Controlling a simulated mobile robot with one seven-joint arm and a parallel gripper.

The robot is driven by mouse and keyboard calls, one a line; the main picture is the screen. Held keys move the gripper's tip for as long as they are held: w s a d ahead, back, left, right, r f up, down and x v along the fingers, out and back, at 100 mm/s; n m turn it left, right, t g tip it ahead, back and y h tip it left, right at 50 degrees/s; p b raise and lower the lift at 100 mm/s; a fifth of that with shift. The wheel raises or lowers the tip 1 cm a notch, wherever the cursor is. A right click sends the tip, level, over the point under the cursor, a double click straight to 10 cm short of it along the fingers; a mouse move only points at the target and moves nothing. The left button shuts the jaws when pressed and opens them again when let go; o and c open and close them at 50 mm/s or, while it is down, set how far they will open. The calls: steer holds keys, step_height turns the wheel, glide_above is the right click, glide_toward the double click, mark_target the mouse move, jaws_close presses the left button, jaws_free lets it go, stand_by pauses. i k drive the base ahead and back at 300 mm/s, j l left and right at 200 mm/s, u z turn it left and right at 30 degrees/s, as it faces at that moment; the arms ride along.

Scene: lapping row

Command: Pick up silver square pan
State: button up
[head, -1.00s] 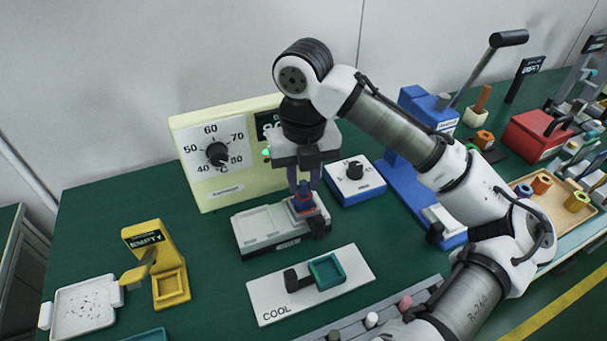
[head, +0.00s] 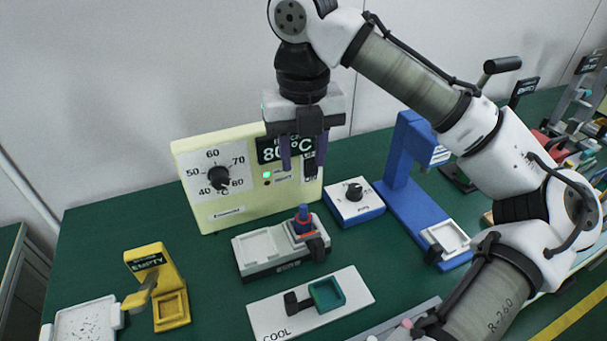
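No pan is labelled silver. A pale grey square pan with a black handle (head: 319,249) sits at the right end of the light grey two-place base, and a blue and red piece (head: 303,220) stands upright in it. Another pale square pan (head: 447,238) with a black handle sits at the foot of the blue press (head: 408,185). A teal square pan (head: 327,294) with a black handle rests on the white COOL plate (head: 268,319). My gripper (head: 299,165) points down above the blue and red piece, clear of it. Its purple fingers are apart and hold nothing.
The cream dial panel (head: 205,190) stands close behind my gripper. A blue dial box (head: 354,201) stands right of the grey base (head: 262,243). A yellow EMPTY stand (head: 158,280) and a speckled white tray (head: 85,322) are at left. Green table between them is bare.

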mark_target(316, 247)
steer(key=k+l, duration=0.3)
steer(key=k, duration=0.15)
steer(key=k+l, duration=0.25)
steer(key=k, duration=0.2)
